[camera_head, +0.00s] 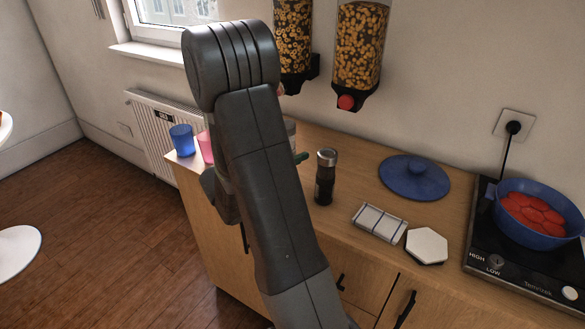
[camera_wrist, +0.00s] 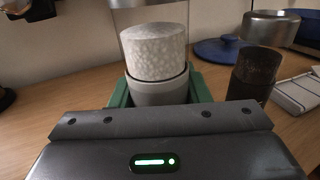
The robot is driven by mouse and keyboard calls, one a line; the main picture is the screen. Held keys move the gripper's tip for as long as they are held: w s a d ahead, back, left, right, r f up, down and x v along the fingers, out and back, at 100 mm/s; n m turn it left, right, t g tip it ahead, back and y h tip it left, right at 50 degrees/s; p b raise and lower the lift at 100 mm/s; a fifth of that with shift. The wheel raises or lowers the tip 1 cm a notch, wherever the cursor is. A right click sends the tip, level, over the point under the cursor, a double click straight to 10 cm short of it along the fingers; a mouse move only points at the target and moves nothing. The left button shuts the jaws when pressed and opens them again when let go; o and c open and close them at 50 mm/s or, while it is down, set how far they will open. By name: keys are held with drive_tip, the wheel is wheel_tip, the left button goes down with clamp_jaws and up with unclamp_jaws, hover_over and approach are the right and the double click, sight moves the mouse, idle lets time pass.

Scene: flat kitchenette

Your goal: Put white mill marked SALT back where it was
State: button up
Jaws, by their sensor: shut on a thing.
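The white salt mill (camera_wrist: 155,55) fills the upper middle of the wrist view. It has a clear upper part, pale grainy contents and a grey lower section. My gripper (camera_wrist: 160,95) is shut on it, with green fingers on both sides of the grey section. The mill looks upright; its foot is hidden, so I cannot tell whether it touches the counter. No SALT lettering is readable. In the head view my arm hides most of the mill, and a green fingertip (camera_head: 300,157) shows beside it.
A dark mill (camera_head: 325,178) stands on the wooden counter (camera_head: 345,190), just right of my gripper. A blue lid (camera_head: 414,178), striped cloth (camera_head: 379,223), white hexagonal piece (camera_head: 427,246) and hob with blue pot (camera_head: 530,232) lie further right. Blue (camera_head: 182,140) and pink (camera_head: 206,147) cups stand left; dispensers hang above.

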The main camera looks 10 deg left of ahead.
drive_tip(key=shift+f, duration=1.9)
drive_tip(key=shift+f+b, duration=0.15)
drive_tip(key=shift+b, duration=0.15)
drive_tip(key=o, duration=1.1)
drive_tip(key=shift+o, duration=0.2)
drive_tip(key=shift+s+a, duration=0.1)
drive_tip(key=shift+s, duration=0.05)
drive_tip(key=v, duration=1.1)
drive_tip(key=shift+s+a, duration=0.25)
drive_tip(key=shift+a, duration=0.05)
drive_tip(key=shift+w+d, duration=0.1)
